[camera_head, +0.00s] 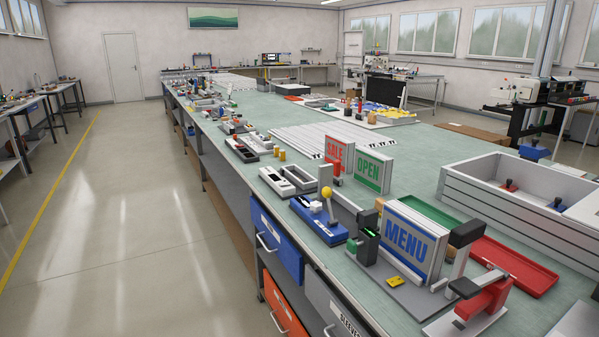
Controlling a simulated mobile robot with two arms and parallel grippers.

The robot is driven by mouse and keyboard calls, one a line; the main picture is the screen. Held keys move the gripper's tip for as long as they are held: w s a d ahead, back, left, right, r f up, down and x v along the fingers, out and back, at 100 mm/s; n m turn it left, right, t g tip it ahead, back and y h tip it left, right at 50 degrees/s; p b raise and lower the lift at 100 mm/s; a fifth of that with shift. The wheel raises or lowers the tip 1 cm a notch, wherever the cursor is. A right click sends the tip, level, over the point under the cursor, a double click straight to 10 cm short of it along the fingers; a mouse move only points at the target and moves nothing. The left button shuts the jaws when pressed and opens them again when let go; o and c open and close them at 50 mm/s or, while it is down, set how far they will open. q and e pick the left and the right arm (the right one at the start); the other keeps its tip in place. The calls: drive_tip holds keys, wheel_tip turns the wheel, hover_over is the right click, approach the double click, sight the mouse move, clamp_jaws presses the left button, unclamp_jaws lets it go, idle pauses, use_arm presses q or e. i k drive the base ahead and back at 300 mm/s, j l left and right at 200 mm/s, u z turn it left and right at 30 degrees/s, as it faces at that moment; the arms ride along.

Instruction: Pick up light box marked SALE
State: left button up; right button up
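The light box marked SALE (338,151) is a red upright panel in a pale frame. It stands on the long green-topped workbench (262,106), right of the picture's middle. A small red-and-white item (337,178) stands in front of its lower edge. The green light box marked OPEN (373,170) stands just to its right. The larger blue light box marked MENU (406,240) stands nearer, on a grey base. Neither of my grippers is in view.
A blue fixture with a yellow knob (318,218) and a red-and-black device (476,298) sit near the front. A red tray (520,268) and a large grey crate (480,194) are on the right. Blue (274,243) and orange drawers are below. The left floor (120,230) is clear.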

sight(342, 149)
drive_tip(key=i+j+z, duration=0.55)
drive_tip(key=i+j, duration=0.1)
drive_tip(key=j, duration=0.1)
